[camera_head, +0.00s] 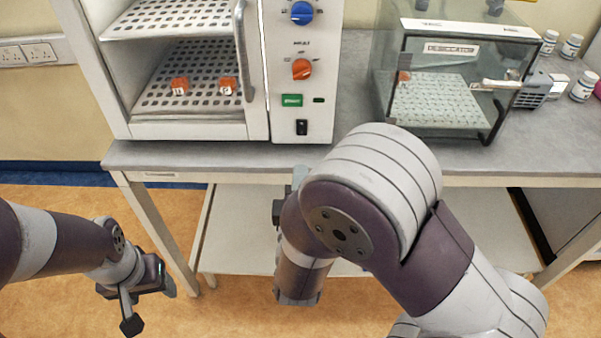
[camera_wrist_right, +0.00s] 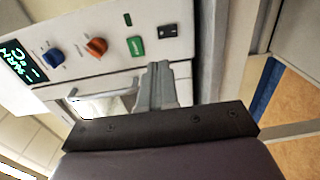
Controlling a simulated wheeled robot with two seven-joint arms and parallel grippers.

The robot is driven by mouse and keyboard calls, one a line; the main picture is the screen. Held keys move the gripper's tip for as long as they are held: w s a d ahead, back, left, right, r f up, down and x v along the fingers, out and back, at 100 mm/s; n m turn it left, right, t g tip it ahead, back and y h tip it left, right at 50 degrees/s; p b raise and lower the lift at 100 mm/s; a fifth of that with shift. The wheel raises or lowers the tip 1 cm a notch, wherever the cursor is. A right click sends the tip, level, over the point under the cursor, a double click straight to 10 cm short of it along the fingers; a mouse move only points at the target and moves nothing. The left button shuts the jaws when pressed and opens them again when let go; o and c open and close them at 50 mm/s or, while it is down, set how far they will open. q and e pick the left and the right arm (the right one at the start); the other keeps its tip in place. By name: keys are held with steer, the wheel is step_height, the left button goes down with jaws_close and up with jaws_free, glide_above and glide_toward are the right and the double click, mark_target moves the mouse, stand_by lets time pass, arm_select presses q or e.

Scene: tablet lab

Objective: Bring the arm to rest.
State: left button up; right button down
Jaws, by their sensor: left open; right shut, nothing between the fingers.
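My right arm (camera_head: 385,190) reaches up from the lower right and bends in front of the bench. My right gripper (camera_wrist_right: 160,85) shows in the right wrist view with its grey fingers together and nothing between them. It points toward the oven's front, below the control panel; whether it touches is not clear. In the head view this gripper is mostly hidden behind my arm. My left gripper (camera_head: 149,304) hangs low at the left, in front of the bench and above the orange floor. Its fingers are apart and empty.
The oven (camera_head: 200,130) stands on the bench (camera_head: 480,162) with two orange labelled items (camera_head: 179,86) (camera_head: 228,86) on its perforated shelf. Its control panel (camera_head: 300,75) is close to my right arm. A glass desiccator (camera_head: 440,100) and several white bottles (camera_head: 571,46) stand at the right.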

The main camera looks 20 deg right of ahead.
steer(key=shift+s+r, duration=0.1)
steer(key=shift+s, duration=0.05)
steer(key=s+a+f+m+g+y, duration=0.2)
steer(key=a+f+m+g+y, duration=0.25)
steer(key=f, duration=0.35)
steer(key=s+a+f+m+g+y+p, duration=0.2)
steer(key=s+m+g+p, duration=0.1)
steer(key=s+m+g, duration=0.4)
steer(key=s+d+r+m+g+h+p, duration=0.1)
steer(key=s+d+r+m+g+p, duration=0.1)
steer(key=d+r, duration=0.7)
steer(key=d+m+g+p, duration=0.1)
steer(key=d+g+p, duration=0.1)
steer(key=d+p, duration=0.1)
steer(key=shift+s+d+r, duration=0.15)
steer(key=shift+d+r, duration=0.05)
steer(key=shift+d, duration=0.05)
